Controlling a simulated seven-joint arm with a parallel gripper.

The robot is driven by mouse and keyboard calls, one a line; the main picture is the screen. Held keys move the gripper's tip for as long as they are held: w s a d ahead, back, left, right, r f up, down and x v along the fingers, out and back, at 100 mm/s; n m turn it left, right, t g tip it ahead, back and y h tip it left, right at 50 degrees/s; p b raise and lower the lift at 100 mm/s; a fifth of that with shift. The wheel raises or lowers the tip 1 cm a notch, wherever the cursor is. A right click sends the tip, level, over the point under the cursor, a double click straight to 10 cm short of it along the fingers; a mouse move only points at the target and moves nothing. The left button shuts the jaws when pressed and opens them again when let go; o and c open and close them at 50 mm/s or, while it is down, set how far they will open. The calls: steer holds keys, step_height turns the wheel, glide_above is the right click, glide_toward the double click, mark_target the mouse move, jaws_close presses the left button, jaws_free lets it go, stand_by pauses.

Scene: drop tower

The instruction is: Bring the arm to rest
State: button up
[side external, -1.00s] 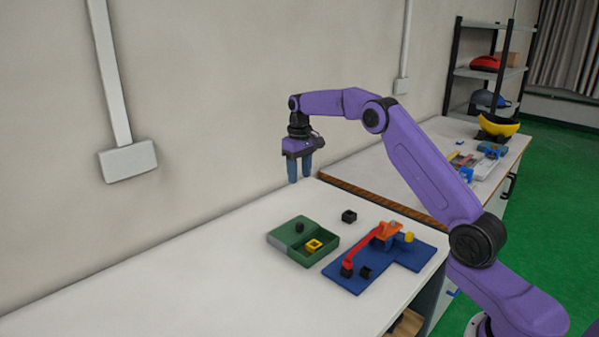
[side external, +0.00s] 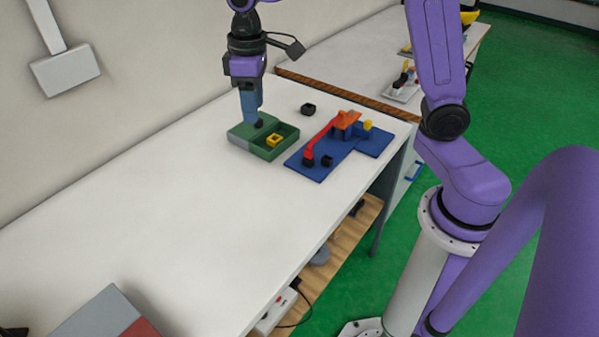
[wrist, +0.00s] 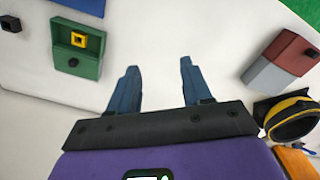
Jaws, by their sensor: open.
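My gripper (side external: 253,105) points down in the side external view, in line with the far left end of a green box (side external: 279,152). In the wrist view my gripper (wrist: 158,82) is open, with two blue fingers apart and nothing between them. Bare white table lies beyond the fingertips there, and the green box (wrist: 76,70) is off to the left. The box holds a yellow square piece (side external: 273,140), and a black knob (wrist: 73,62) is on its other part.
A blue board (side external: 308,172) bears a red bar (side external: 320,139) and an orange block (side external: 345,121). A black block (side external: 308,109) stands behind the box. A grey and red box (side external: 112,312) is at the near left. The white table's middle (side external: 150,210) is clear.

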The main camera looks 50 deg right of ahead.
steer(key=s+d+f+n, duration=0.2)
steer(key=s+n, duration=0.1)
steer(key=s, duration=1)
steer(key=s+d+f+n, duration=0.2)
steer(key=s+n, duration=0.1)
steer(key=s, duration=1)
steer(key=shift+s, duration=0.15)
